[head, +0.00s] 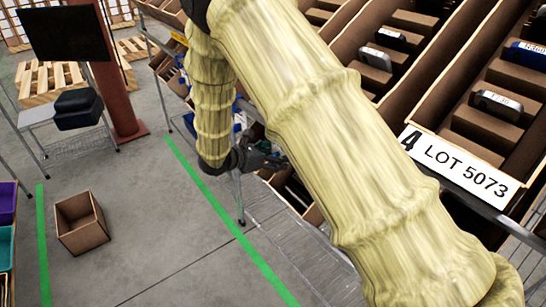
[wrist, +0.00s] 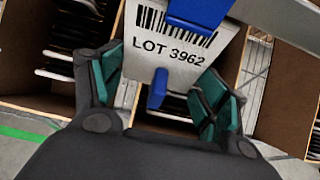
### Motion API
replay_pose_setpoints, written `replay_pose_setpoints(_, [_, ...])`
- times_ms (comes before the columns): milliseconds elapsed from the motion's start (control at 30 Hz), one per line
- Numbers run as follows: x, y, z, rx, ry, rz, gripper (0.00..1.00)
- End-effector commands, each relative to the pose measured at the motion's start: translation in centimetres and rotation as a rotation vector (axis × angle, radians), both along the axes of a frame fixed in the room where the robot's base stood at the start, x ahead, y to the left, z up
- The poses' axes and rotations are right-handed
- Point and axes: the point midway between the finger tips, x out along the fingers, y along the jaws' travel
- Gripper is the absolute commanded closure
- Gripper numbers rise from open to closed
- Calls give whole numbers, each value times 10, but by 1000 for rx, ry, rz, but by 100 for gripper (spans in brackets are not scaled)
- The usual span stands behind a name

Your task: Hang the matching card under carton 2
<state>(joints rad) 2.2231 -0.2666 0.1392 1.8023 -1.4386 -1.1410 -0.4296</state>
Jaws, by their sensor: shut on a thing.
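A white card (wrist: 150,45) with a barcode and the text LOT 3962 shows large in the wrist view. A blue clip (wrist: 200,12) covers its top edge, and a blue tab (wrist: 157,90) shows at its lower edge. My gripper (wrist: 160,72) has its teal-padded fingers on either side of the card and is shut on it. In the head view my gripper (head: 262,160) is small, partly hidden by my arm, and the card cannot be made out there. A number 2 is not readable on any carton; my arm hides part of the row.
Tilted cartons (head: 455,75) fill the right of the head view. A label (head: 455,165) reading 4 LOT 5073 hangs at one's lower front. An open box (head: 82,222) stands on the floor at left. A dark monitor (head: 67,33) stands at back left. The floor between green lines is mostly clear.

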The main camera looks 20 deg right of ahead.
Motion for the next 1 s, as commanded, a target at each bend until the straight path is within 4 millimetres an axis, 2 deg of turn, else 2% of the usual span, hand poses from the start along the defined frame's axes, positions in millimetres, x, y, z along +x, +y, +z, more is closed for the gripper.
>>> replay_pose_setpoints(1000, [1, -7, -17, 0, 0, 0, 48])
